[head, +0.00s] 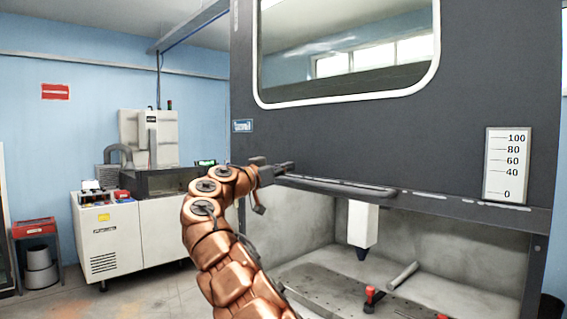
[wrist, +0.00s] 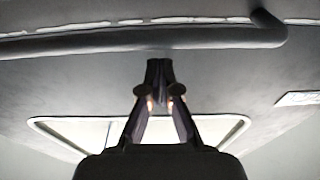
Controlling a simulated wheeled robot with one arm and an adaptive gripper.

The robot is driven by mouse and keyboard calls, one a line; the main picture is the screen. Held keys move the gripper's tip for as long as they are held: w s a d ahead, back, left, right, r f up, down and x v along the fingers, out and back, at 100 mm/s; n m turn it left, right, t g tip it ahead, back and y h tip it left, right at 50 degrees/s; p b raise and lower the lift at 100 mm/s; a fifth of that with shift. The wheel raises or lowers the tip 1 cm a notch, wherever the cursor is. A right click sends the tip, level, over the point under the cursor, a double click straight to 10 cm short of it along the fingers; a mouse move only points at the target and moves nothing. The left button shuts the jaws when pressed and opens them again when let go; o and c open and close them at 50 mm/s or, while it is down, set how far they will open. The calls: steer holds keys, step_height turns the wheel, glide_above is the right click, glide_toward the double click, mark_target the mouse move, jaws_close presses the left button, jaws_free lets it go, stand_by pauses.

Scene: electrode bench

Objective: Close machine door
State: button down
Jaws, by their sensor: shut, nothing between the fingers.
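The machine door (head: 340,135) is a large dark grey panel with a white-rimmed window (head: 345,50). It stands raised, with the machine's interior open below it. A dark bar handle (head: 345,188) runs along its lower edge. My gripper (head: 288,167) is shut and empty at the handle's left end in the head view; I cannot tell whether it touches. In the wrist view the fingertips (wrist: 160,66) point at the door (wrist: 75,75), just below the handle (wrist: 150,38) in the picture. The window (wrist: 235,128) shows behind the fingers there.
Under the door are a white tool head (head: 362,223), a perforated bed (head: 325,285) and a red-topped clamp (head: 371,295). A scale plate (head: 506,165) marked 0 to 100 is at the right. A white cabinet machine (head: 120,240) and a red-topped stool (head: 36,228) stand left.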

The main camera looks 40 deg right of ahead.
steer(key=shift+a+f, duration=0.15)
steer(key=shift+f, duration=0.7)
steer(key=shift+f, duration=0.15)
